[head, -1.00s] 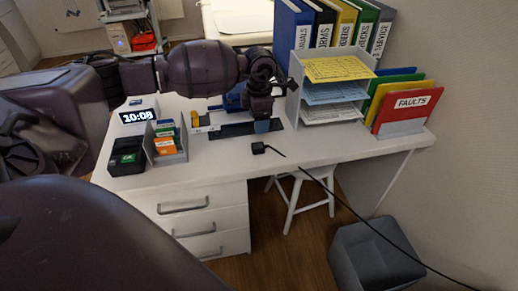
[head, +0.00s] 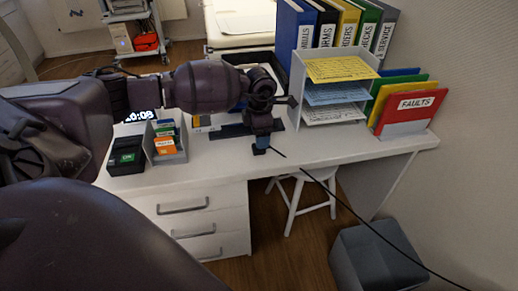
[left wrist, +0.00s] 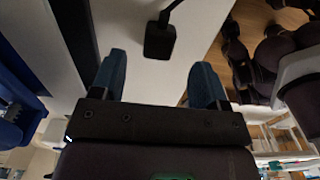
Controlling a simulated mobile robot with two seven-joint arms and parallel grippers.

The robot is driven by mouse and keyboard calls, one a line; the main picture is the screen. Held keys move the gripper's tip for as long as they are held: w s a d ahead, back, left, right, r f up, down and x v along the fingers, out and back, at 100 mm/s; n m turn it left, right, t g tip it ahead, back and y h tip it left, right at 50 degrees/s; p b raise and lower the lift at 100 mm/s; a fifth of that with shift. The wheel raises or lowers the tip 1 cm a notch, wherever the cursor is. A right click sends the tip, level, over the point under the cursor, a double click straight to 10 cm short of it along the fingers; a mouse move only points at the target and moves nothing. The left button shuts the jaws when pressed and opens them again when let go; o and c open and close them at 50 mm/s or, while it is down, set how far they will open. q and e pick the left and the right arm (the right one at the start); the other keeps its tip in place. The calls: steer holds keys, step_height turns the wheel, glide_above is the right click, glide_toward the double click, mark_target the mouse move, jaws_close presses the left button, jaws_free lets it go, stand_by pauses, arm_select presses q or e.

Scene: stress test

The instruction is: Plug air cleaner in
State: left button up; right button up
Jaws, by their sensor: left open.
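A small black plug (left wrist: 160,38) lies on the white desk close to its front edge, seen in the left wrist view just beyond the fingertips. Its black cable (head: 352,211) runs from there over the desk edge and down to the lower right. My left gripper (head: 261,143) is open, with blue fingertips pointing down at the plug; in the head view it mostly hides the plug. In the left wrist view the gap between the fingers (left wrist: 164,85) is empty, and the plug is apart from both. I see no air cleaner or socket that I can identify. My right gripper is not in view.
A paper tray (head: 335,92) and coloured folders stand at the desk's right, binders (head: 340,30) behind. A clock (head: 139,116) and card holders (head: 166,145) are at the left. A stool (head: 312,195) and a grey box (head: 382,260) stand below. The desk's front right is clear.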

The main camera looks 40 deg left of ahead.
arm_select(q)
step_height(320, 180, down, 5)
steer(key=shift+s+a+b, duration=0.1)
steer(key=shift+a+b, duration=0.05)
steer(key=shift+b, duration=0.3)
steer(key=shift+f, duration=0.15)
steer(key=c, duration=1)
steer(key=shift+o, duration=0.2)
